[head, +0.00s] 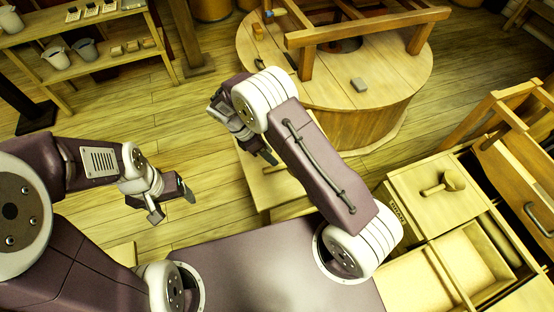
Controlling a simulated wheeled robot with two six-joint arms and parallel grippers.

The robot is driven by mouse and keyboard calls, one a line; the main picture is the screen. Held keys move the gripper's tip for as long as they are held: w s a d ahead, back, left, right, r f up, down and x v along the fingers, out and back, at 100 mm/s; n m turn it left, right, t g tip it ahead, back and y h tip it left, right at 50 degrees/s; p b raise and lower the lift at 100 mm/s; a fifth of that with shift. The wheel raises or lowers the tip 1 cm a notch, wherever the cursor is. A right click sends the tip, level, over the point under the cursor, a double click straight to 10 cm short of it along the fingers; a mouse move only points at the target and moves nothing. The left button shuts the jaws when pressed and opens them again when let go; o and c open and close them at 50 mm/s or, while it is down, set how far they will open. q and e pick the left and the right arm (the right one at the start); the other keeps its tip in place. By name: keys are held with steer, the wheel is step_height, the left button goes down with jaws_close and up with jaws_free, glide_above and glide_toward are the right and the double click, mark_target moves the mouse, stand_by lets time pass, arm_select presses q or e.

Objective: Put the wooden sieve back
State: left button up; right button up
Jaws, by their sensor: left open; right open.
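I cannot make out a wooden sieve anywhere in the head view. My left gripper (173,205) is open and empty above the plank floor, left of the middle. My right gripper (257,148) is open, with its arm reaching up and bent back to the left. It hangs above the left end of a low pale wooden surface (262,190), most of which my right arm hides. I see nothing between its fingers, though they are partly hidden.
A round wooden millstone casing (345,125) with a timber frame (370,28) stands at the back, with a small grey block (358,85) on top. A shelf (100,65) with pails is at upper left. Compartmented bins with a wooden scoop (444,185) are at right. Floor (130,120) is clear between.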

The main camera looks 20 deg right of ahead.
steer(key=s+v, duration=0.1)
steer(key=v, duration=0.4)
steer(key=s+d+r+m+t+y, duration=0.1)
steer(key=s+d+r+m+y, duration=0.1)
steer(key=s+m, duration=0.4)
steer(key=s+d+r+m+t+y, duration=0.2)
steer(key=s+d+r+m, duration=0.3)
steer(key=m, duration=0.8)
steer(key=s+d+y, duration=0.1)
steer(key=s+d, duration=0.1)
steer(key=shift+s+m, duration=0.3)
steer(key=shift+m, duration=0.1)
steer(key=shift+d+r+p, duration=0.1)
steer(key=shift+p, duration=0.2)
